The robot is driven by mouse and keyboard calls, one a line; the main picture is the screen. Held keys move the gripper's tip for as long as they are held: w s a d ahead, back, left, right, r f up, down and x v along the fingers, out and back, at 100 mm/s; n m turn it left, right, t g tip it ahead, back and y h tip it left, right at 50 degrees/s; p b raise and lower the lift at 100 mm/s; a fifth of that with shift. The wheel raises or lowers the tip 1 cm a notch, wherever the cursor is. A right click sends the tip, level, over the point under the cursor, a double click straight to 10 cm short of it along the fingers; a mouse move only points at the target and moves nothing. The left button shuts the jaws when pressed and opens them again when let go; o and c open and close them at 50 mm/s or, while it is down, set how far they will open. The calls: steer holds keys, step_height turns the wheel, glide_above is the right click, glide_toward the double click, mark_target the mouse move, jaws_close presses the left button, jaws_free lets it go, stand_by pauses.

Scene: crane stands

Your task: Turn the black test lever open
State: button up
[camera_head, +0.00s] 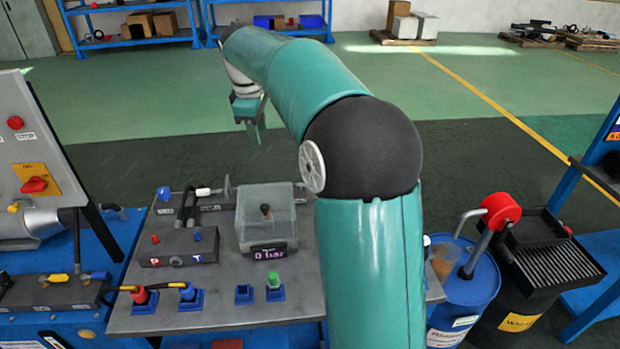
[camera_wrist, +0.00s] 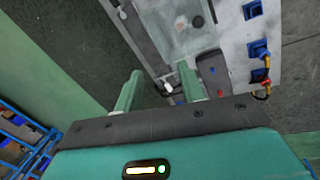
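A grey bench panel (camera_head: 217,297) carries the test fittings. A clear box (camera_head: 266,228) on it covers a small black knob (camera_head: 265,210) and has a "0 bar" display (camera_head: 269,253) on its front. Behind the block with P and T marks, a dark fitting with a white tip (camera_head: 203,192) lies by a short upright grey piece; I cannot tell which part is the black test lever. My gripper (camera_head: 250,112) is raised beyond the panel's far edge. In the wrist view my gripper (camera_wrist: 160,72) has its fingers apart and empty, pointing towards the panel's edge and the white-tipped fitting (camera_wrist: 168,88).
A machine with red knobs (camera_head: 34,185) is at left. A blue drum (camera_head: 461,285) and a black bin (camera_head: 520,300) stand at right.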

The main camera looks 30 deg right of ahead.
steer(key=w+d+f+n+g+y, duration=0.15)
steer(key=w+d+f, duration=0.25)
steer(key=d+f, duration=0.5)
steer(key=w+d+f+n, duration=0.25)
steer(key=d+f, duration=0.45)
steer(key=d, duration=0.5)
steer(key=shift+m, duration=0.3)
steer(key=f, duration=0.8)
steer(key=w+f, duration=0.1)
steer(key=f, duration=0.4)
steer(key=shift+a, duration=0.25)
jaws_close()
